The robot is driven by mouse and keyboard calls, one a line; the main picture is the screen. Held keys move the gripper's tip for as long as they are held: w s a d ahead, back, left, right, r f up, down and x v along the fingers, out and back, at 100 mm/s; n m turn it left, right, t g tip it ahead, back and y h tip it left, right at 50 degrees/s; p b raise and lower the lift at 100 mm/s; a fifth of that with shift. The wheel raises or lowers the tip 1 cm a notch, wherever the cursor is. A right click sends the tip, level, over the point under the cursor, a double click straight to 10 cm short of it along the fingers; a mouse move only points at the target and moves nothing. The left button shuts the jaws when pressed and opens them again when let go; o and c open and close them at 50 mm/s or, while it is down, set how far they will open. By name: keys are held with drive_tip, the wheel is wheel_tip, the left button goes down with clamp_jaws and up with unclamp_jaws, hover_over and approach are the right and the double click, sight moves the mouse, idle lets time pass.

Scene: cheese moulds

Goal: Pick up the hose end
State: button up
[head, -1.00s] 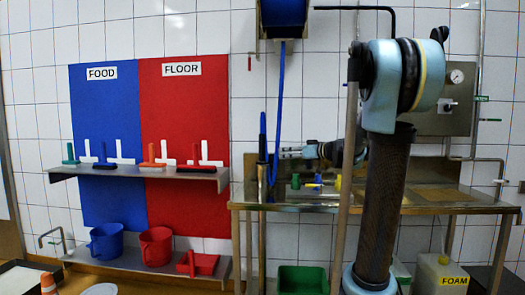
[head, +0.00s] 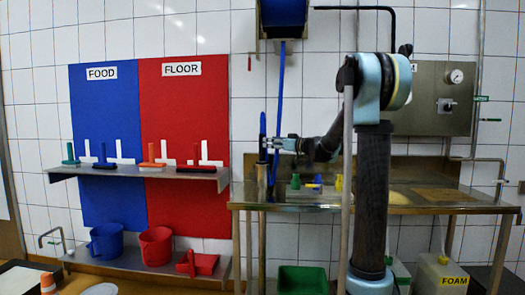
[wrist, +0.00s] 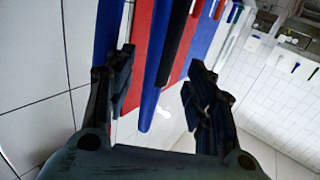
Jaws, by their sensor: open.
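The hose end (head: 262,125) stands upright as a dark blue piece at the top of a steel tube (head: 261,185), left of the steel table. The blue hose (head: 281,85) hangs from the reel just to its right. My gripper (head: 275,144) points left at the height of the hose end, close to it; whether they touch is unclear. In the wrist view my gripper (wrist: 160,58) is open, its two fingers well apart. A blue rod (wrist: 154,95) and a black rod (wrist: 176,45) show between the fingers, with no finger closed on either.
The steel table (head: 420,208) holds small green, blue and yellow items. A blue reel (head: 284,12) is on the wall above. Left are the wall shelf (head: 135,171) with brushes, a blue bucket (head: 106,242) and a red bucket (head: 156,246). A green crate (head: 301,280) is below.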

sight(262, 149)
drive_tip(key=shift+x, duration=3.25)
drive_tip(key=shift+s+a, duration=0.1)
drive_tip(key=shift+s, duration=0.05)
clamp_jaws()
